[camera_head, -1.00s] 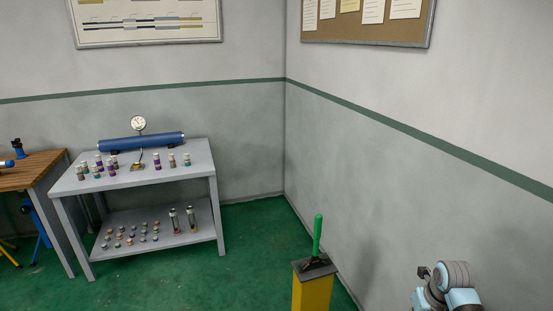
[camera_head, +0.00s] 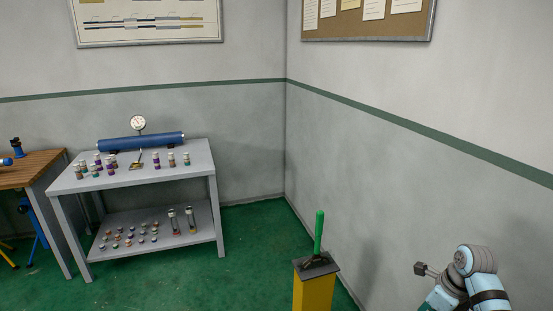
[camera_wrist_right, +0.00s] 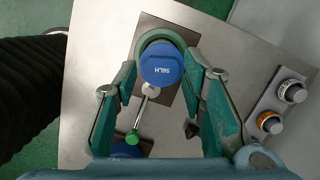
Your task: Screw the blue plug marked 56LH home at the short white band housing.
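The blue plug (camera_wrist_right: 162,66) marked 56LH shows its faceted head in the right wrist view. It sits over a green ring (camera_wrist_right: 143,44) on a dark plate on a grey top. No short white band can be made out on the housing. In the head view only part of my right arm shows at the lower right; my left gripper is out of view.
Below the plug lies a silver lever (camera_wrist_right: 142,110) with a green knob, beside another blue part (camera_wrist_right: 128,151). Two small banded cylinders (camera_wrist_right: 291,91) (camera_wrist_right: 269,122) stand at right. The head view shows a grey bench (camera_head: 190,190), and a yellow post (camera_head: 313,292) with a green handle.

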